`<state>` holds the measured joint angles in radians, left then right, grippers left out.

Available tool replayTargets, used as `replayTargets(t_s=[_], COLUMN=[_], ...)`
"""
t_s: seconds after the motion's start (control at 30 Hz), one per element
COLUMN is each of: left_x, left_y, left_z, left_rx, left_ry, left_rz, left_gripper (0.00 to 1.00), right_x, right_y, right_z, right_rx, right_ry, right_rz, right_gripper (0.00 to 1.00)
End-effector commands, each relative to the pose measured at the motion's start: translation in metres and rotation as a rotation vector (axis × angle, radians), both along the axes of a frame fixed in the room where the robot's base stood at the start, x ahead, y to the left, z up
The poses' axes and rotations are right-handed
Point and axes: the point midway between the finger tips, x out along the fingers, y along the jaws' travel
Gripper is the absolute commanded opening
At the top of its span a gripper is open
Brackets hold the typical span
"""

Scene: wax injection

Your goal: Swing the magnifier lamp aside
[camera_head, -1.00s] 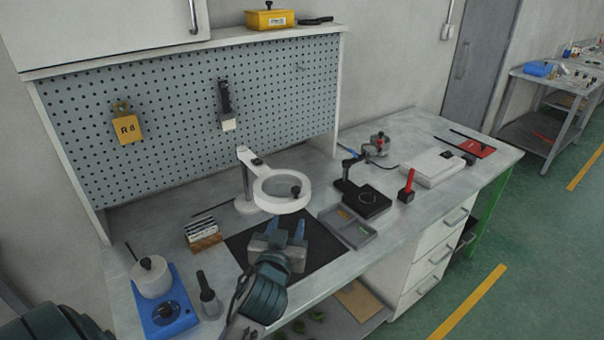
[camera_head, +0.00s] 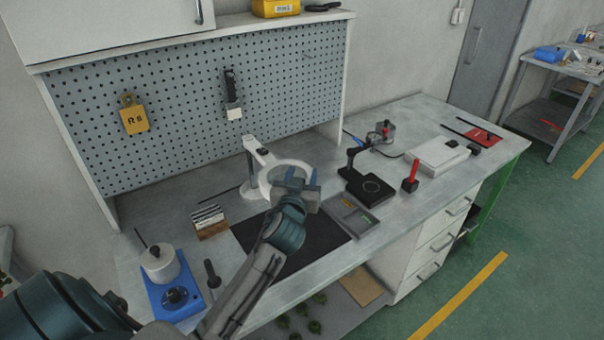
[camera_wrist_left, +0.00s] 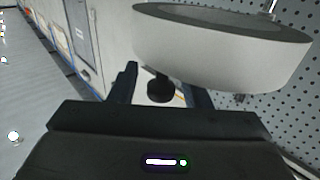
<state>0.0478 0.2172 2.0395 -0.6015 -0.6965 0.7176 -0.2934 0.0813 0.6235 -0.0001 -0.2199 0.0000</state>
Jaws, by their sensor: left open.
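The magnifier lamp (camera_head: 266,176) stands on the bench with a white post and a white ring head. In the left wrist view the ring head (camera_wrist_left: 215,50) fills the upper right. A black knob (camera_wrist_left: 160,91) hangs below its near rim and appears between my open fingers. My left gripper (camera_head: 301,174) is at the ring's near right side and covers part of it, including the knob in the head view. Its fingers also show in the left wrist view (camera_wrist_left: 163,82). I cannot tell whether either finger touches the knob. My right gripper is not in view.
A black mat (camera_head: 250,236) lies below my left arm. A grey tray (camera_head: 366,228) and a black stand (camera_head: 372,190) are right of the lamp. A card block (camera_head: 210,221) and a blue unit with a pot (camera_head: 178,297) are left. The pegboard (camera_head: 180,130) rises behind.

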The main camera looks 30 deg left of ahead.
Motion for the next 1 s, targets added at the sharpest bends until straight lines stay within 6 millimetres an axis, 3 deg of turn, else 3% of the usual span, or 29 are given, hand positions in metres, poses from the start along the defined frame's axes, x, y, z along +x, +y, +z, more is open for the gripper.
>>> replayTargets(t_s=[0.17, 0.4, 0.77, 1.0], left_x=[0.000, 0.000, -0.004, -0.020], left_y=[0.000, 0.000, 0.003, 0.012], left_z=[0.000, 0.000, 0.000, -0.001], left_rx=[0.000, 0.000, 0.003, 0.010], left_ry=[0.000, 0.000, -0.001, -0.002], left_rz=[0.000, 0.000, -0.011, -0.065], left_gripper=[0.43, 0.00, 0.00, 0.00], right_x=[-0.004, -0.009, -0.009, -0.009], right_y=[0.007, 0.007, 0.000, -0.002], right_z=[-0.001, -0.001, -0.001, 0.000], right_rx=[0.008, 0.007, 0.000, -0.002], right_ry=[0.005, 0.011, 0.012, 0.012], right_rz=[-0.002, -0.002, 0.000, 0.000], right_gripper=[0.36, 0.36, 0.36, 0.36])
